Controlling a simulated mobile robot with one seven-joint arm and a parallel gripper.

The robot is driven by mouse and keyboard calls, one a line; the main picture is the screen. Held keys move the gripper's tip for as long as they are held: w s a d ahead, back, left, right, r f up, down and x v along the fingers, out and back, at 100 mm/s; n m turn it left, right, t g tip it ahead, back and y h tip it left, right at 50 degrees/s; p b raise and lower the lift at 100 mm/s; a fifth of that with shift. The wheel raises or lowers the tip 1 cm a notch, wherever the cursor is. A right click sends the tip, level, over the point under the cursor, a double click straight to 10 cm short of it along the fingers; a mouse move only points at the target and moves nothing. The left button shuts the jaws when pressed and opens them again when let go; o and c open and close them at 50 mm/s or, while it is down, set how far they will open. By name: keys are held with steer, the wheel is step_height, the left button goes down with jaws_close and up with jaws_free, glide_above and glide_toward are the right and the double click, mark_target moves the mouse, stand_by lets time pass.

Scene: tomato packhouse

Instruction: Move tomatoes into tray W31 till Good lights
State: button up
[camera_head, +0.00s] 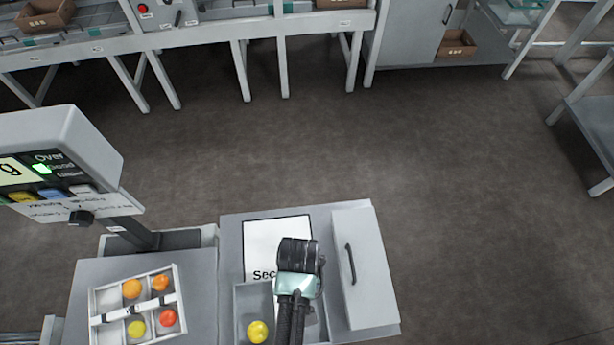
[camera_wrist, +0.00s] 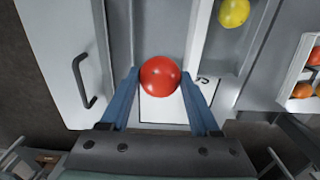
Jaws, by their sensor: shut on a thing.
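My gripper (camera_wrist: 160,75) is shut on a red tomato (camera_wrist: 160,84), held between its two blue fingers in the wrist view. In the head view my wrist covers the tomato and fingertips, above the grey bin (camera_head: 238,308). A yellow tomato (camera_head: 257,331) lies in that bin and also shows in the wrist view (camera_wrist: 233,12). A white divided tray (camera_head: 94,304) sits on the weighing plate at the left with several orange, red and yellow-green tomatoes. Its label is not readable. On the scale display (camera_head: 45,165), a green lamp is lit on the line below "Over".
A white sheet (camera_head: 262,238) beginning "Sec" lies behind the bin. A closed box or lid with a dark handle (camera_head: 350,270) stands to the right. The scale's post (camera_head: 132,232) rises behind the tray. Benches stand farther back across open floor.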

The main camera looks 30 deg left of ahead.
steer(key=shift+w+f, duration=0.1)
steer(key=shift+f, duration=0.05)
steer(key=shift+f+b, duration=0.5)
steer(key=shift+b, duration=0.3)
step_height(320, 180, down, 3)
steer(key=b, duration=0.3)
steer(key=shift+f+b, duration=0.15)
steer(key=shift+b, duration=0.25)
steer(key=shift+f+b, duration=1.25)
steer(key=shift+f, duration=1)
steer(key=shift+f, duration=0.55)
steer(key=o, duration=1)
steer(key=c, duration=0.3)
steer(key=shift+c, duration=0.2)
steer(key=shift+r, duration=0.1)
